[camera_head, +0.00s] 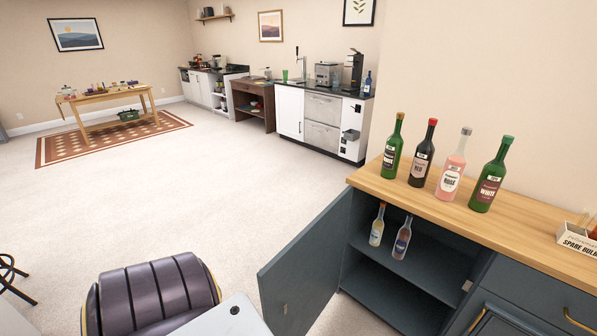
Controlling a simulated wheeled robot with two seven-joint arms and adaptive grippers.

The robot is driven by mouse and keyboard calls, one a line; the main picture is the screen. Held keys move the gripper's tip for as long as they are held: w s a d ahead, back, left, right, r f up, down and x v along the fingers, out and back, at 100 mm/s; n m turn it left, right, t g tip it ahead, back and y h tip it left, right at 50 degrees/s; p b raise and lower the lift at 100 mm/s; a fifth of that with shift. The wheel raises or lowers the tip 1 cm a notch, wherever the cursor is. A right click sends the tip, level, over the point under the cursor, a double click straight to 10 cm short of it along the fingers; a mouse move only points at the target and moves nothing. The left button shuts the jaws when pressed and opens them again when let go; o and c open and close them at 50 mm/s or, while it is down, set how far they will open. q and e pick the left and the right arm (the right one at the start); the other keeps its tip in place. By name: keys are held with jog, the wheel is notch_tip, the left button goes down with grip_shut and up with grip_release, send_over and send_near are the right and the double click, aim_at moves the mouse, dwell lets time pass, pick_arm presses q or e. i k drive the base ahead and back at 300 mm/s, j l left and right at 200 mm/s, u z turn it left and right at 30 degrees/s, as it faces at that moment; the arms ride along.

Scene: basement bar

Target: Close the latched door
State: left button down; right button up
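The dark blue-grey cabinet door (308,262) stands wide open in the head view, swung out to the left from the front of the low cabinet. A small brownish fitting (285,308) shows near its lower free edge; I cannot tell whether it is a latch. A small light catch (467,286) sits on the right side of the cabinet opening. Inside the open cabinet (425,268), two small bottles stand on the shelf, one pale yellow (377,226) and one with a grey label (402,240). Neither of my grippers is in view.
Wine bottles, including a pink one (453,168), stand on the wooden counter (375,183) above the door. A box (577,241) lies at right. A dark padded chair (155,292) stands left of the door. Open floor (200,200) lies beyond.

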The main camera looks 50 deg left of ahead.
aim_at(304, 275)
jog(key=j, duration=0.55)
jog(key=k+j+z, duration=0.1)
jog(key=j, duration=0.4)
jog(key=k+j, duration=0.1)
jog(key=j, duration=0.45)
jog(key=k+j, duration=0.1)
jog(key=j, duration=0.45)
jog(key=k+j+z, duration=0.1)
jog(key=j, duration=0.4)
jog(key=k+j, duration=0.1)
jog(key=j, duration=0.45)
jog(key=k+l, duration=0.15)
jog(key=k+z, duration=0.05)
jog(key=k, duration=0.05)
